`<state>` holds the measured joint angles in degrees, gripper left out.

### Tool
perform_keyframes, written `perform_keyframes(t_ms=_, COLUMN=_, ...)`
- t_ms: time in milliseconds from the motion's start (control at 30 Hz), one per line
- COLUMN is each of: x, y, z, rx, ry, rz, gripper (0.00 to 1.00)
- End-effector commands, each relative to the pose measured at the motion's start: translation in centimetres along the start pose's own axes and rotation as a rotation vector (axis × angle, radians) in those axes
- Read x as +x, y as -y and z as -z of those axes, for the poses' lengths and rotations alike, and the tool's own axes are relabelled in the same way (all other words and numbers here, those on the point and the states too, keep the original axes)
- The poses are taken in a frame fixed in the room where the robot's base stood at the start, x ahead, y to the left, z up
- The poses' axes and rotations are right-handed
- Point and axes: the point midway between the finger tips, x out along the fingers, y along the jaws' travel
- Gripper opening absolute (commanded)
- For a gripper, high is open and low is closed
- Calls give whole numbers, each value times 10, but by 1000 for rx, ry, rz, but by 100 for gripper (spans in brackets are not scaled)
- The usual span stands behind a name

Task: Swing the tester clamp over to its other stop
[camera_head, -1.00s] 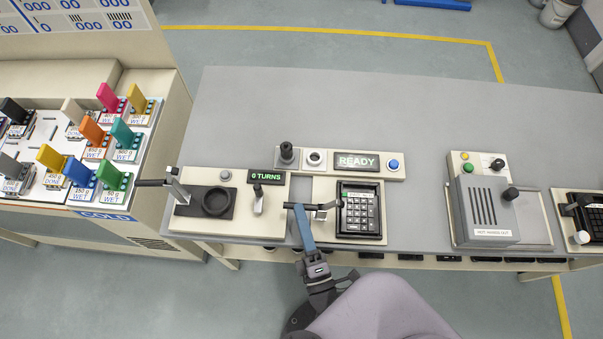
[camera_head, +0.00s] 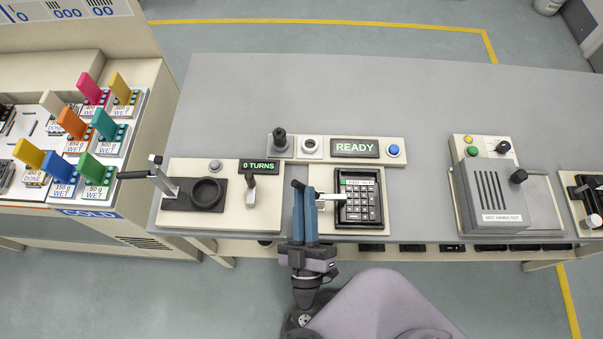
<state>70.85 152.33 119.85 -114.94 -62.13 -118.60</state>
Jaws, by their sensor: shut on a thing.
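The tester clamp is the lever at the left side of the keypad tester. My gripper (camera_head: 305,193), with blue fingers, comes up from the front edge and is shut on the clamp handle. The fingers hide part of the handle and the clamp's pivot. The tester's cream base (camera_head: 325,245) sits at the table's front edge. A sign behind reads READY (camera_head: 354,148).
Left of my gripper stands a station with a black round cup (camera_head: 206,191), a lever (camera_head: 250,185) and a 0 TURNS display (camera_head: 259,166). A grey hooded press (camera_head: 492,199) stands to the right. The table (camera_head: 370,90) is bare behind.

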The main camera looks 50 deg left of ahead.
Motion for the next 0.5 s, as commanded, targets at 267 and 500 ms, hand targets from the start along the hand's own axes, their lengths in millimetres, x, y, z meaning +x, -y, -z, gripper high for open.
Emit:
perform_keyframes(t_ms=267, x=1, y=-5, z=0, rx=89, ry=19, rz=-33, gripper=0)
perform_keyframes(t_ms=500, x=1, y=-6, z=0, rx=109, ry=23, rz=-40, gripper=0)
